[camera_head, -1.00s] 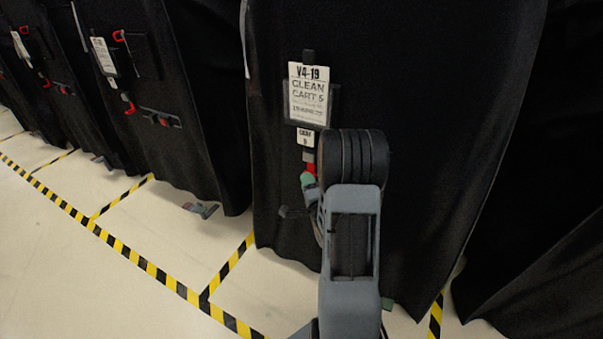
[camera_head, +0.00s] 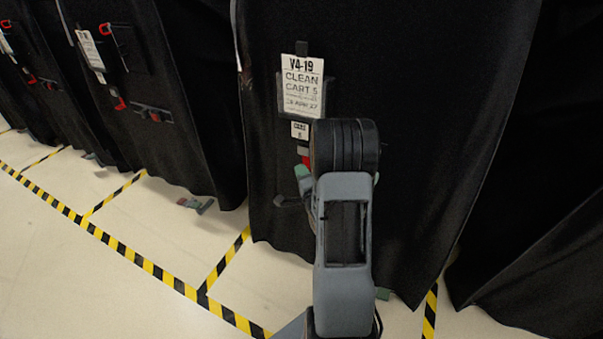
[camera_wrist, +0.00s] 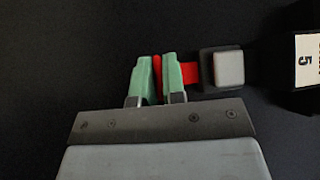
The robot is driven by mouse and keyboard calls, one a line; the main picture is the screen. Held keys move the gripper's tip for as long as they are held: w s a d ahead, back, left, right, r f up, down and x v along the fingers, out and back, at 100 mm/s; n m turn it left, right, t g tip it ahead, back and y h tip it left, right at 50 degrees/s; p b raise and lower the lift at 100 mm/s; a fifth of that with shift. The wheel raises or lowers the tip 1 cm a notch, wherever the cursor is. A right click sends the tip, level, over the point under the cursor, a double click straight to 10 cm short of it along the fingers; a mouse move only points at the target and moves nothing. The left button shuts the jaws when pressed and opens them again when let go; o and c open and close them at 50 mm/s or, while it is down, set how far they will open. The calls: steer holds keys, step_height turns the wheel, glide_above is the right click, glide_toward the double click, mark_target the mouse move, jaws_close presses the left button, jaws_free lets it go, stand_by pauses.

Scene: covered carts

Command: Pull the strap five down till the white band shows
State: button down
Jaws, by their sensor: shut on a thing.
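A red strap (camera_wrist: 190,73) hangs below a small white label "5" (camera_wrist: 306,62), which also shows in the head view (camera_head: 300,131). The strap comes out of a dark buckle with a grey button (camera_wrist: 229,69). My gripper (camera_wrist: 157,75) has green fingertips and is shut on the red strap, a short way from the buckle. I see no white band on the visible strap. My arm hides part of the strap in the head view.
Other black covered carts (camera_head: 190,100) stand to the left, with tags and red straps. Another black cover (camera_head: 550,200) is close on the right. Yellow-black floor tape (camera_head: 140,264) marks bays on the pale floor. The floor at front left is clear.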

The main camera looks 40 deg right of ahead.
stand_by(0.3)
step_height(320, 180, down, 11)
steer(key=b, duration=1)
steer(key=shift+a+r, duration=0.1)
steer(key=c, duration=1.4)
jaws_free()
steer(key=shift+o, duration=0.9)
